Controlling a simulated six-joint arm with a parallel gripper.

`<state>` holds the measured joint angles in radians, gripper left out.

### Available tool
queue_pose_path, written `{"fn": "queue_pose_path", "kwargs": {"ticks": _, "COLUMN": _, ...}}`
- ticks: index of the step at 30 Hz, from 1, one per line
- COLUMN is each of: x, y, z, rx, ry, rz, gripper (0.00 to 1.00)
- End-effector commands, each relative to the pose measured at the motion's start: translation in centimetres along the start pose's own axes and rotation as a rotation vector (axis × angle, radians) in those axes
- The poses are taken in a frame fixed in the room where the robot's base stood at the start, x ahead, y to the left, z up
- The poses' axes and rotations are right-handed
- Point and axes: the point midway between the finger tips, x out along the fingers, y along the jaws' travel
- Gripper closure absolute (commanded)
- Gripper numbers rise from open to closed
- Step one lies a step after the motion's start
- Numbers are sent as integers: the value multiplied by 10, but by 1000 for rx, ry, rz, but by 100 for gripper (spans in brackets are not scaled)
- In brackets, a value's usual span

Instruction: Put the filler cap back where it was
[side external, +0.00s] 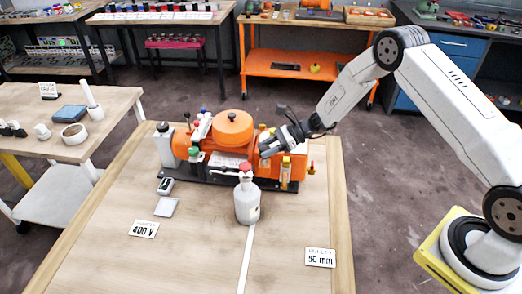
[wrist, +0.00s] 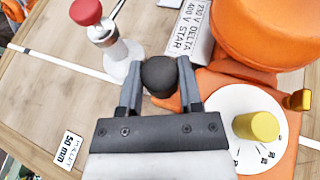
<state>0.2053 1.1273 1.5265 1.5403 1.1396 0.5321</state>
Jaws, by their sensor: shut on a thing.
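My gripper (side external: 268,148) is over the front of the orange machine (side external: 186,148) in the side external view. In the wrist view my gripper (wrist: 158,78) is shut on a black round cap (wrist: 159,74), which looks like the filler cap. The cap sits between the two grey fingertips. In the side external view I cannot make the cap out. The wrist view shows orange bodywork close to the right finger. I cannot tell whether the cap touches the machine, and no filler opening shows clearly.
A grey-white bottle with a red top (side external: 247,200) stands in front of the machine. It also shows in the wrist view (wrist: 122,58). A white dial with a yellow knob (wrist: 256,127) is right of the gripper. A round orange drum (side external: 232,130) rises behind. The front tabletop is mostly clear.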

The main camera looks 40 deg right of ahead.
Motion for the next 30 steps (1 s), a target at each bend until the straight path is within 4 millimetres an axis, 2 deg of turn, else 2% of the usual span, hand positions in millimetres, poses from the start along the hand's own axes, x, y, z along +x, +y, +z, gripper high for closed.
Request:
{"fn": "queue_pose_path", "kwargs": {"ticks": 4, "x": 3, "y": 0, "z": -8, "rx": -1, "ry": 0, "rz": -1, "gripper": 100}}
{"fn": "queue_pose_path", "kwargs": {"ticks": 30, "x": 8, "y": 0, "z": -20, "rx": 0, "ry": 0, "rz": -1, "gripper": 100}}
